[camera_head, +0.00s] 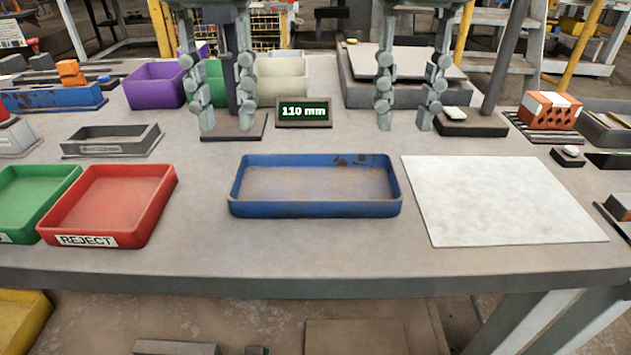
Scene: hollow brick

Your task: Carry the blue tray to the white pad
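The blue tray (315,209) lies flat and empty in the middle of the table, with brown stains inside its far wall. The white pad (505,200) lies flat and bare to its right, with a narrow gap between them. My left gripper (228,127) hangs fingers down, beyond the tray's far left corner in the picture. My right gripper (404,127) hangs fingers down, beyond the tray's far right corner. Both are open with nothing between their fingers, and neither touches the tray. The upper parts of both are cut off by the top edge.
A red REJECT tray (108,205) and a green tray (30,205) stand at the left. A "110 mm" display (304,113) stands behind the blue tray. A hollow orange brick (549,110) is at the back right. The table front edge (315,285) is clear.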

